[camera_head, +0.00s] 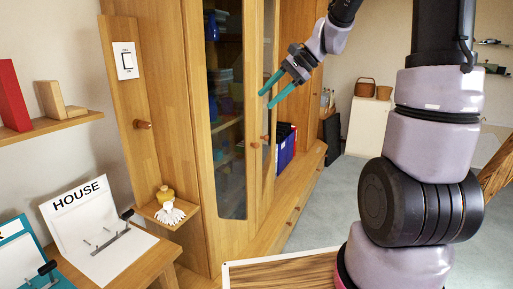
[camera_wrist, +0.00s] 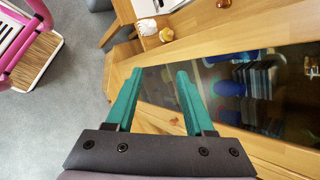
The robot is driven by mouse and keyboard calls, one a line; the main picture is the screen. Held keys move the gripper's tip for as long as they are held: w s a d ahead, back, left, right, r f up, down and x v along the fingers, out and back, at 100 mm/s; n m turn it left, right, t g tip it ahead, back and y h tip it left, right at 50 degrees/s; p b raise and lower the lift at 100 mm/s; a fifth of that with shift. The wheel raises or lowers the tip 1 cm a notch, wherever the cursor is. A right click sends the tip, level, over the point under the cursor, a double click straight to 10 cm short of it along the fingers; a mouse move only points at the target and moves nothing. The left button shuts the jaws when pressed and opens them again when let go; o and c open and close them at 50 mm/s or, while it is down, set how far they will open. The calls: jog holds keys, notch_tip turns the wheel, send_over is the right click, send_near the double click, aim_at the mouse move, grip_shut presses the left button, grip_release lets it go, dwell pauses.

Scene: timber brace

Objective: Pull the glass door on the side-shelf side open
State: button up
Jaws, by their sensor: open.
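The glass door (camera_head: 229,160) on the side-shelf side is the nearer door of the wooden cabinet, with a wood frame around a tall pane. It looks shut. Its small round knob (camera_head: 255,145) is at the far edge, near the other door's knob (camera_head: 265,137). My gripper (camera_head: 267,99) is open and empty, in front of the doors and above the knobs, apart from them.
The side shelf (camera_head: 180,222) holds a yellow pot (camera_head: 165,194) and a white object (camera_head: 170,214). A knob (camera_head: 142,124) sits on the side panel. A desk with a HOUSE board (camera_head: 85,215) is at lower left. Blue binders (camera_head: 285,150) stand beyond the doors.

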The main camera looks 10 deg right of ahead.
aim_at(257, 146)
jog(key=w+f+m+y, duration=0.45)
jog(key=w+f, duration=0.25)
jog(key=w, duration=0.4)
jog(key=w+d+f+m+t, duration=0.45)
jog(key=w+f+m, duration=0.3)
jog(key=f, duration=0.45)
jog(key=w+d+f+m+t, duration=0.4)
jog(key=w+f+m+t, duration=0.3)
jog(key=f, duration=0.4)
jog(key=shift+g, duration=0.75)
jog(key=x, duration=1)
jog(key=shift+w+d+f, duration=0.15)
jog(key=shift+w, duration=0.4)
jog(key=shift+c, duration=0.2)
grip_shut()
